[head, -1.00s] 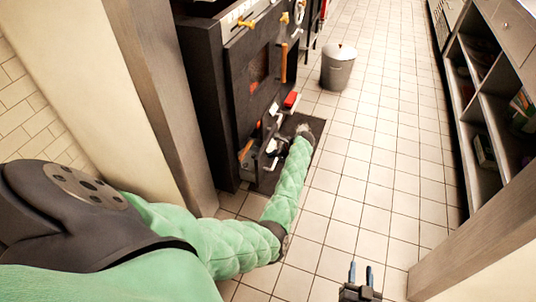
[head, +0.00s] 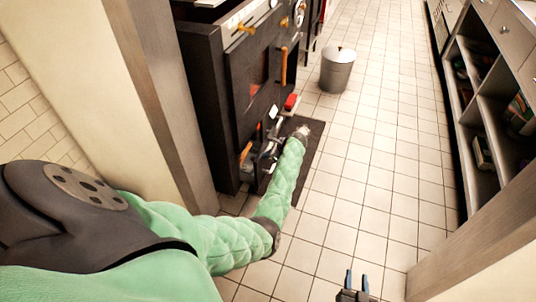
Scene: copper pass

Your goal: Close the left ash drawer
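The dark oven (head: 236,95) stands left of centre, with the ash drawer area low on its front. The left ash drawer (head: 262,176) shows only in part, close to the oven front; my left arm and gripper hide much of it, and I cannot tell how far out it is. My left gripper (head: 268,152) is at the drawer front, pointing at the oven; its fingers are too small and hidden to read. My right gripper (head: 357,280) is at the bottom edge, far from the oven, with its two blue fingers apart and nothing between them.
A dark mat (head: 306,172) lies on the tiled floor before the oven. A red object (head: 291,101) is low at the oven's front. A grey metal bin (head: 337,70) stands beyond. Shelves (head: 490,110) line the right side. The middle floor is clear.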

